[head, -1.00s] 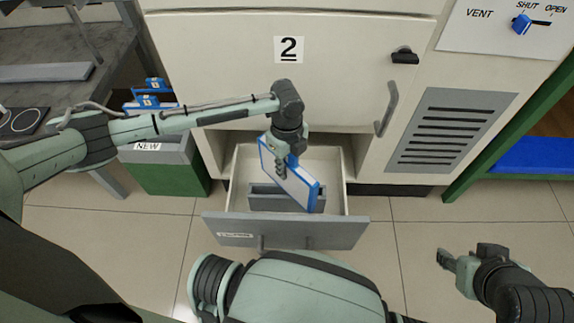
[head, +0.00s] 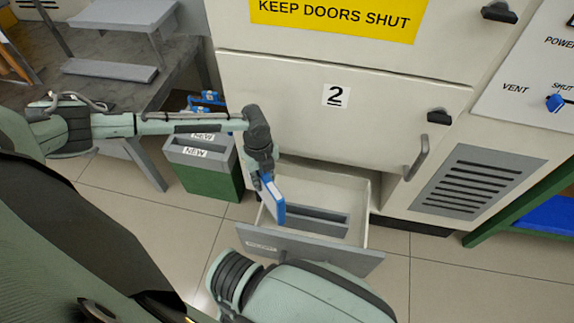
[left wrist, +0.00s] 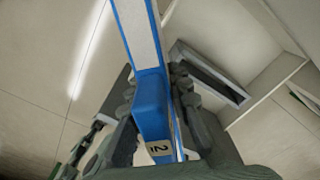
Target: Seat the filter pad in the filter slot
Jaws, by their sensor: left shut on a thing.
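The filter pad (head: 274,207) is a thin white panel in a blue frame, seen nearly edge-on in the head view. My left gripper (head: 264,178) is shut on the pad's blue handle, which carries a small number tag in the left wrist view (left wrist: 153,105). The pad hangs at the left side of the open drawer, left of the filter slot. The filter slot (head: 318,219) is a long grey holder in the drawer and looks empty; it also shows in the left wrist view (left wrist: 208,72), right of the pad and apart from it. My right gripper is out of view.
The open drawer (head: 310,252) sticks out below cabinet door 2 (head: 300,110). A green-and-grey bin (head: 208,178) marked NEW, with blue-framed pads at it, stands left of the drawer. A grey workbench (head: 120,80) is at the left. Floor lies in front.

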